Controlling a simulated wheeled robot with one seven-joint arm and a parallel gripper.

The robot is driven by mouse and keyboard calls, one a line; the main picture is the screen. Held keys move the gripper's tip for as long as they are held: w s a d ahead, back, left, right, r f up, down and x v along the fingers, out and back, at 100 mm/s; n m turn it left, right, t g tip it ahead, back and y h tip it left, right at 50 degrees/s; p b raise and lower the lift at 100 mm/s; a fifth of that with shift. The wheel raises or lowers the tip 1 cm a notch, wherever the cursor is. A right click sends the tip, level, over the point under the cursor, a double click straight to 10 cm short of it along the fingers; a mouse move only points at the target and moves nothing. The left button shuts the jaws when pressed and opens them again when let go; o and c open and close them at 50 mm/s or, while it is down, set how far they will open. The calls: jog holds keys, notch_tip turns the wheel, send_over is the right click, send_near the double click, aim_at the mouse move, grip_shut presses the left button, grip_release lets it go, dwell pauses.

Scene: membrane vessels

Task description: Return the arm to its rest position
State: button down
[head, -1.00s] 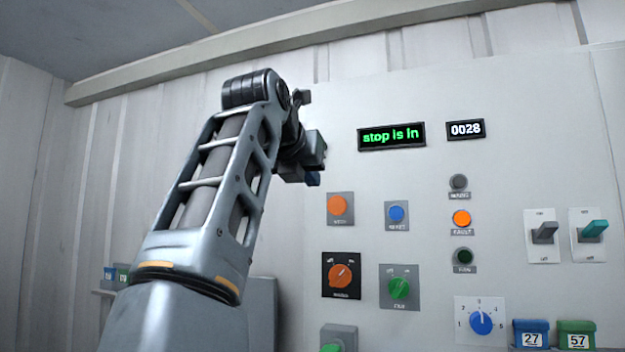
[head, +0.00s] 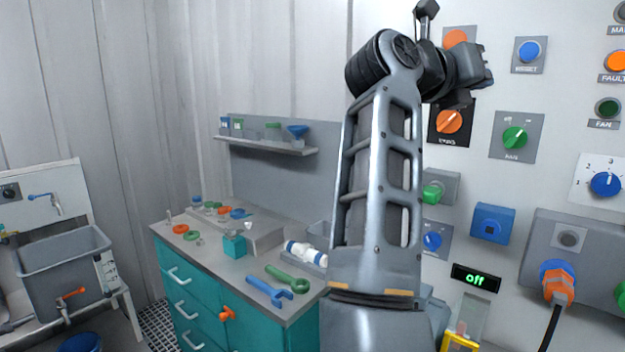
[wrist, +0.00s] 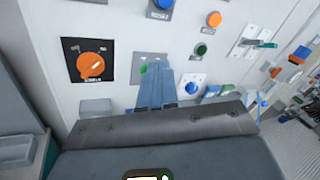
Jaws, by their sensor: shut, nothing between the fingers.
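My arm rises through the middle of the head view, bent at the elbow near the top. My gripper (head: 478,70) is at its end, in front of the control panel, and its fingertips are hard to make out there. In the wrist view the fingers of my gripper (wrist: 157,88) are together, with nothing between them. They point toward the panel and overlap the green knob's plate in the picture; I cannot tell the gap. The orange rotary knob (wrist: 91,65) is left of them, and it also shows in the head view (head: 449,121).
A teal workbench (head: 190,291) with wrenches and small parts stands left of my arm, under a shelf (head: 270,146). A sink (head: 65,250) is at far left. The panel carries a blue button (head: 529,51), a green knob (head: 514,137) and an orange plug (head: 558,286) with a cable.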

jog(key=s+d+f+n+t, duration=0.3)
jog(key=s+f+n+t, duration=1)
jog(key=s+f+n, duration=1.05)
jog(key=s+a+f+n+g+y, duration=0.2)
jog(key=s+f+n+y, duration=0.3)
jog(key=s, duration=0.5)
jog(key=s+a+f+n+g+y, duration=0.3)
jog(key=s+f+n+y, duration=0.2)
jog(key=s, duration=0.5)
jog(key=s+a+f+n+g+y+b, duration=0.1)
jog(key=s+a+f+n+g+y, duration=0.1)
jog(key=s+f+n+y, duration=0.3)
jog(key=s+f+n, duration=0.3)
jog(key=s+n, duration=0.1)
jog(key=s, duration=0.1)
jog(key=shift+s+a+f, duration=0.2)
jog(key=shift+s+f, duration=0.1)
jog(key=shift+s, duration=0.05)
jog(key=shift+n, duration=0.25)
